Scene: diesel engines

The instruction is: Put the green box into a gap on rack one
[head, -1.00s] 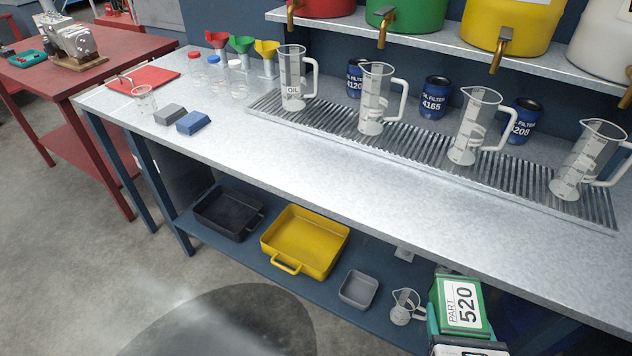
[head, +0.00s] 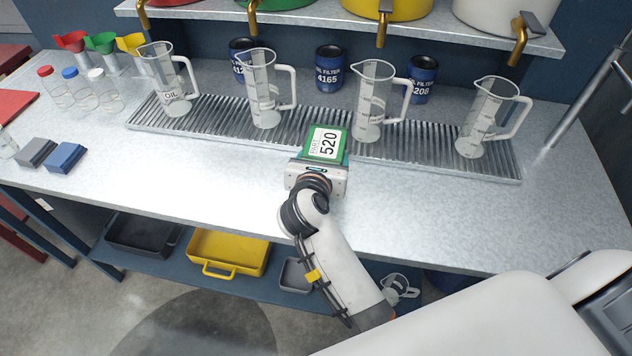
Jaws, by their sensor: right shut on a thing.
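The green box (head: 324,143) has a white label reading PART 520. My right gripper (head: 318,165) is shut on it and holds it over the front part of the metal bench, near the ribbed drip tray. The gripper body hides the box's near end, and I cannot tell whether the box touches the bench. My left gripper is not in view. No rack marked as rack one can be made out.
Clear measuring jugs (head: 264,92) stand on the drip tray (head: 210,128), with blue oil filters (head: 328,70) behind. Grey and blue blocks (head: 66,157) lie at left. A yellow tray (head: 228,250) is on the lower shelf. The bench's front right is clear.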

